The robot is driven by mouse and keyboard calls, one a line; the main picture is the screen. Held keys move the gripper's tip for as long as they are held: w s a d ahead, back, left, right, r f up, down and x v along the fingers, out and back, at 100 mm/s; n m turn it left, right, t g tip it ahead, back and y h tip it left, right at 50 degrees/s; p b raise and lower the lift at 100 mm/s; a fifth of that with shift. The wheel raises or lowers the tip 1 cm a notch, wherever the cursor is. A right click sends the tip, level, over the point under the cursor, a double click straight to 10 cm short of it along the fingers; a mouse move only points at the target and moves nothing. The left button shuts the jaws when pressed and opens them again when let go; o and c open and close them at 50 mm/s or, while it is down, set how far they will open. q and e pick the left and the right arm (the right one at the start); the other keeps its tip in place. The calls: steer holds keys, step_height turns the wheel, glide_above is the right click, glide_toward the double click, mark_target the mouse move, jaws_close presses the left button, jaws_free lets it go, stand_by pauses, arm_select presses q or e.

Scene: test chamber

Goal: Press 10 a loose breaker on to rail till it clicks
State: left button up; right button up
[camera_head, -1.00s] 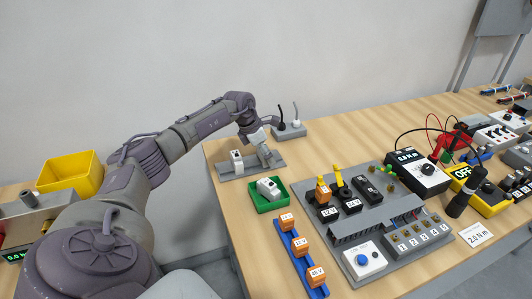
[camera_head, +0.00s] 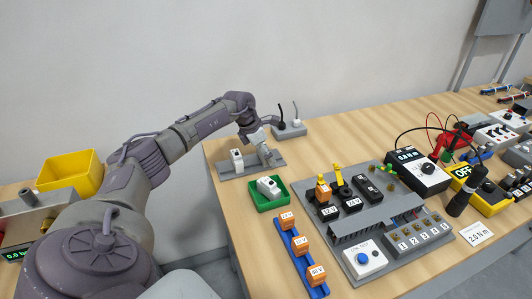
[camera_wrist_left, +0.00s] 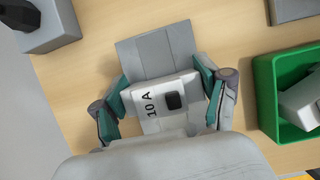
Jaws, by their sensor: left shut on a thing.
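A white breaker marked 10 A with a black switch (camera_wrist_left: 172,101) sits between the teal fingers of my left gripper (camera_wrist_left: 161,104), which is shut on it. Below it in the left wrist view is the grey rail piece (camera_wrist_left: 158,53). In the head view my left gripper (camera_head: 264,154) is low over the right part of that rail base (camera_head: 230,174), hiding most of the held breaker. I cannot tell whether the breaker is seated or just above the rail. Another white breaker (camera_head: 237,161) stands at the rail's left part. My right gripper is not in view.
A green tray (camera_head: 262,207) holding a white part (camera_head: 268,187) stands just in front of the rail. A grey box with cables (camera_head: 291,131) is behind it. A grey panel (camera_head: 385,255) and a blue strip with orange blocks (camera_head: 291,252) lie to the right and front.

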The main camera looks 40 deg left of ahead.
arm_select(q)
steer(key=shift+f, duration=0.2)
steer(key=o, duration=1.2)
steer(key=shift+r, duration=0.1)
